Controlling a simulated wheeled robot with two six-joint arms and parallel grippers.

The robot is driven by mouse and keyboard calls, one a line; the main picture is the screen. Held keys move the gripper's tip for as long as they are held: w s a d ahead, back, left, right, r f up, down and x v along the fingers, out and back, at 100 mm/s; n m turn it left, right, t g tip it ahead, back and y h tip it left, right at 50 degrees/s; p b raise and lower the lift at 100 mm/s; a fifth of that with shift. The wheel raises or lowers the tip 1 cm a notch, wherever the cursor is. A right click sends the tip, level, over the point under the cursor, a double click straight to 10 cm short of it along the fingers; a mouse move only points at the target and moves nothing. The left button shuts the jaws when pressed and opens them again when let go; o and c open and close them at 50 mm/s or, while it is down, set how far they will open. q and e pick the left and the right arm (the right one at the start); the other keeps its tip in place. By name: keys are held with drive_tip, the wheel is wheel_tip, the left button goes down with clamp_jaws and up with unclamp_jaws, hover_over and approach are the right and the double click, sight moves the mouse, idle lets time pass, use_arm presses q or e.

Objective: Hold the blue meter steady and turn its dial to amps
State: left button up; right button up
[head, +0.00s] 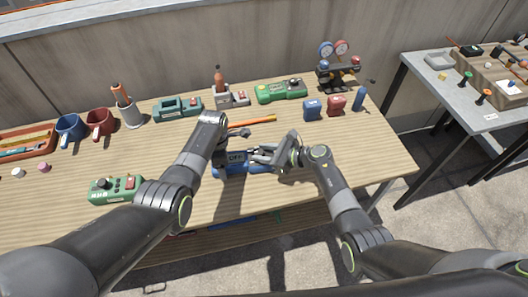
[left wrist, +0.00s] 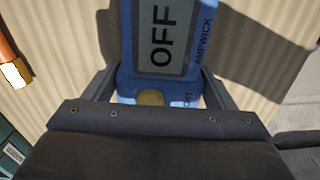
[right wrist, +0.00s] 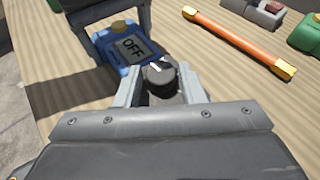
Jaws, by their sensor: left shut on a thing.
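The blue meter (head: 232,169) lies on the wooden table in front of me, and its display reads OFF in the left wrist view (left wrist: 165,35) and right wrist view (right wrist: 128,48). My left gripper (head: 219,155) is shut on the meter's end beside the display, a finger on each side. My right gripper (head: 266,157) is at the other end. In the right wrist view its fingers stand on both sides of the black dial (right wrist: 160,84), with narrow gaps showing. The dial's white mark shows at its top. In the head view the right gripper hides the dial.
An orange rod (head: 252,122) lies just behind the meter. A green box with knobs (head: 117,189) is at the front left. The table's right front is clear.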

drive_tip(key=c, duration=0.5)
drive_tip(key=m+t, duration=0.1)
drive_tip(key=m+t+h, duration=0.1)
drive_tip(key=shift+s+a+f+m+h, duration=0.1)
drive_tip(key=shift+s+a+m+h, duration=0.1)
drive_tip(key=shift+s+m+h, duration=0.1)
drive_tip(key=shift+c, duration=0.2)
drive_tip(key=shift+m+t+h, duration=1.1)
drive_tip(key=shift+m, duration=0.1)
drive_tip(key=o, duration=1)
drive_tip(key=shift+c, duration=0.2)
drive_tip(key=v, duration=1.2)
